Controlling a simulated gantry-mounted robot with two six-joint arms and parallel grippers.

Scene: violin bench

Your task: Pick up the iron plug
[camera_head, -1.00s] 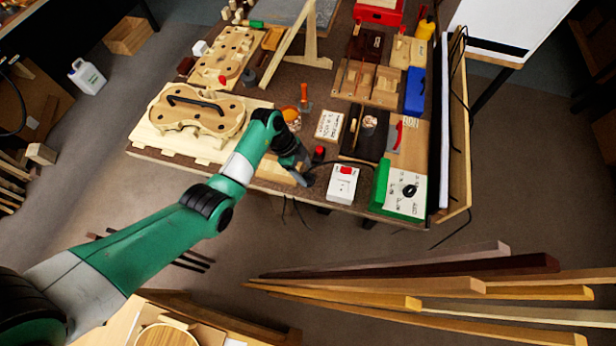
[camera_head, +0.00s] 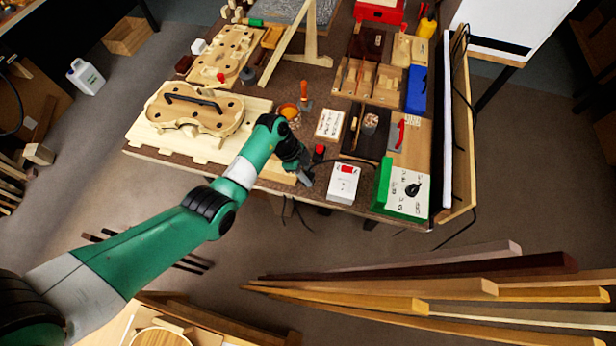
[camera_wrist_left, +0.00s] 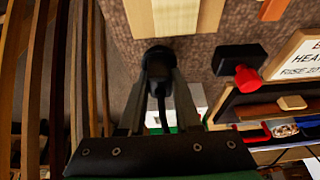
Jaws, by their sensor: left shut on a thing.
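The iron plug (camera_wrist_left: 158,56) is a dark, rounded piece with a black cord running back from it. In the left wrist view it sits between the fingertips of my left gripper (camera_wrist_left: 158,78), which is shut on it. In the head view my left gripper (camera_head: 304,177) is low over the bench's front edge, just left of the white switch box (camera_head: 343,186). The plug is too small and too covered by the gripper to make out there. My right gripper is in neither view.
A black block with a red knob (camera_head: 319,152) stands close by; its red knob also shows in the left wrist view (camera_wrist_left: 248,79). A green-sided box with a dial (camera_head: 408,192) stands right of the switch box. A violin body (camera_head: 195,113) lies left on the bench (camera_head: 230,172).

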